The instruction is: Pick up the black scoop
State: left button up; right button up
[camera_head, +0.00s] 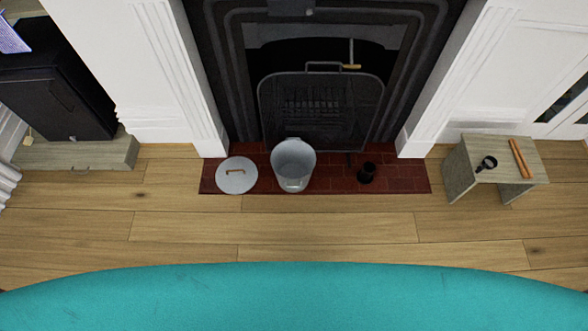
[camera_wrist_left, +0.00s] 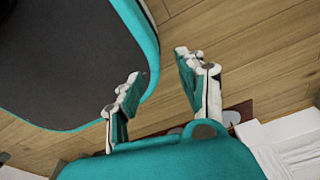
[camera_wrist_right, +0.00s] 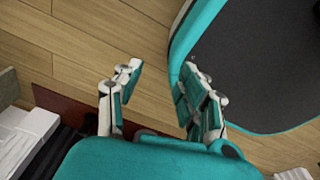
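A small black item with a round head and short handle, which looks like the black scoop (camera_head: 487,163), lies on top of a small grey wooden stool (camera_head: 460,172) at the right. My left gripper (camera_wrist_left: 158,68) is open and empty in the left wrist view. My right gripper (camera_wrist_right: 160,68) is open and empty in the right wrist view. Neither gripper shows in the head view, and the scoop shows in neither wrist view. Both grippers are well apart from the stool.
Orange-brown sticks (camera_head: 520,158) lie beside the scoop. On the red brick hearth (camera_head: 330,183) stand a grey bucket (camera_head: 293,168), a round lid (camera_head: 237,176) and a dark cup-like pot (camera_head: 367,172). A fire screen (camera_head: 320,110) stands behind. The wooden floor (camera_head: 330,230) in front is clear.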

aim_at(490, 163)
jog(key=z, duration=1.65)
